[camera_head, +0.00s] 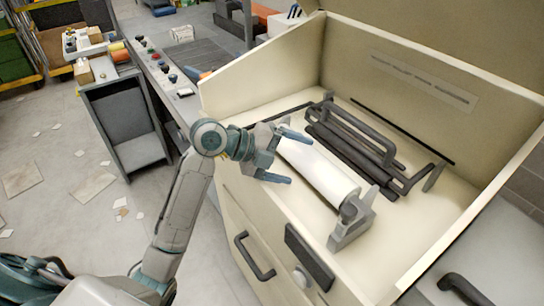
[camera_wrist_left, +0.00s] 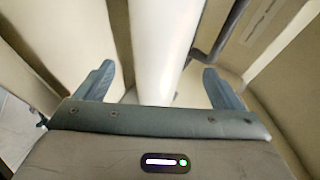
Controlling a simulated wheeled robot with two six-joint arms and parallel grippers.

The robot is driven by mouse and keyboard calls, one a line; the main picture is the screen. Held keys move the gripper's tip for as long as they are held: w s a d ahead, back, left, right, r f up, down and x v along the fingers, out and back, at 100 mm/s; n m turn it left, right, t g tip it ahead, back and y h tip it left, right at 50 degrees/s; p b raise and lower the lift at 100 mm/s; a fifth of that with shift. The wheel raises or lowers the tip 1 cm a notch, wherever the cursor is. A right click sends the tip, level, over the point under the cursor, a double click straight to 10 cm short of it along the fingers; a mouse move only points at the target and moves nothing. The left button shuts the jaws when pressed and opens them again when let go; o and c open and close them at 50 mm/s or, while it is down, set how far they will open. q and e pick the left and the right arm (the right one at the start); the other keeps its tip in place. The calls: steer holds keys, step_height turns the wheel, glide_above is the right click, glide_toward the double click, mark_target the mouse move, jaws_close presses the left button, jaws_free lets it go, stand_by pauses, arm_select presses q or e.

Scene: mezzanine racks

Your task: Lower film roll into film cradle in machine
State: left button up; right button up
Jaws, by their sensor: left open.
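The white film roll (camera_head: 322,174) lies inside the cream machine's open bay. Its near end, with a dark core, is at the grey bracket of the film cradle (camera_head: 350,230) and looks seated there. Its far end is hidden behind my left gripper (camera_head: 299,158), so I cannot tell how that end rests. The left gripper is open, its two blue-grey fingers apart at the far part of the roll. In the left wrist view the roll (camera_wrist_left: 163,45) runs between the spread fingers (camera_wrist_left: 158,70), with a gap on both sides. My right gripper is not in view.
Dark bars and a bent handle (camera_head: 365,130) lie just right of the roll. The bay's cream walls (camera_head: 425,85) rise around it. A control panel with knobs (camera_head: 160,68) and a grey bin (camera_head: 125,125) stand to the left. Scraps litter the floor.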

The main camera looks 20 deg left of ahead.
arm_select(q)
steer(key=b+v, duration=0.1)
steer(key=v, duration=0.4)
steer(key=shift+s+a+r, duration=0.15)
steer(key=shift+a+r, duration=0.05)
stand_by(0.5)
